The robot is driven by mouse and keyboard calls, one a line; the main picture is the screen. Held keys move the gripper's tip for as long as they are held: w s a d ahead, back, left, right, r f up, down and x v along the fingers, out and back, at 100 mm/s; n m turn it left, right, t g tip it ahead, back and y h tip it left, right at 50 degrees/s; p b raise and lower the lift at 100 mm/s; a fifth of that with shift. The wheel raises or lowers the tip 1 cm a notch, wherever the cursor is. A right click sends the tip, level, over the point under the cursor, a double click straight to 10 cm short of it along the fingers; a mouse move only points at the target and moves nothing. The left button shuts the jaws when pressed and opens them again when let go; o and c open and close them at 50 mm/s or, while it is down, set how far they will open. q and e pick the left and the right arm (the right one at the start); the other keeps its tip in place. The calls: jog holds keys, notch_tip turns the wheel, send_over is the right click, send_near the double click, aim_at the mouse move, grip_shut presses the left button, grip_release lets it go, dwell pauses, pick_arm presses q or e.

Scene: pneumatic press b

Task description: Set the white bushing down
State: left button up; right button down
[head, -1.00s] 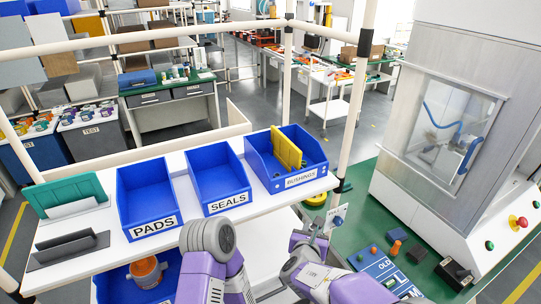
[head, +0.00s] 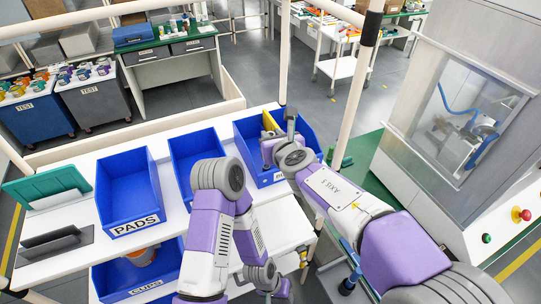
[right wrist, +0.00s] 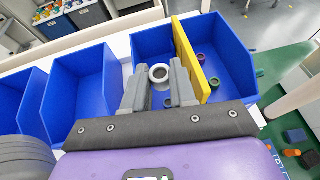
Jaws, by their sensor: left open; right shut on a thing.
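The white bushing (right wrist: 158,66) is a pale ring between the fingertips of my right gripper (right wrist: 159,82) in the right wrist view. That gripper is shut on it, above the left compartment of the blue bushings bin (right wrist: 146,46), left of the yellow divider (right wrist: 190,58). In the head view my right gripper (head: 279,133) is over the same bin (head: 308,148), and the bushing is hidden. My left gripper (head: 268,284) is open, low in front of the shelf, and partly out of frame.
A dark red ring (right wrist: 201,55) and a green ring (right wrist: 214,82) lie in the bin's right compartment. The PADS bin (head: 124,190) and a second blue bin (head: 194,152) stand to its left. A pale post (head: 357,100) rises to its right.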

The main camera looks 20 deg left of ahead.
jog(key=b, duration=0.3)
send_over(272, 170)
notch_tip(272, 170, down, 4)
jog(key=shift+f, duration=0.2)
jog(key=shift+w+f, duration=0.2)
jog(key=shift+f, duration=0.25)
jog(key=shift+s+f+b, duration=0.25)
jog(key=shift+f+b, duration=0.6)
jog(key=shift+f, duration=0.65)
jog(key=shift+w, duration=0.2)
jog(key=shift+s, duration=0.1)
jog(key=shift+f+b, duration=0.65)
jog(key=shift+b, duration=0.2)
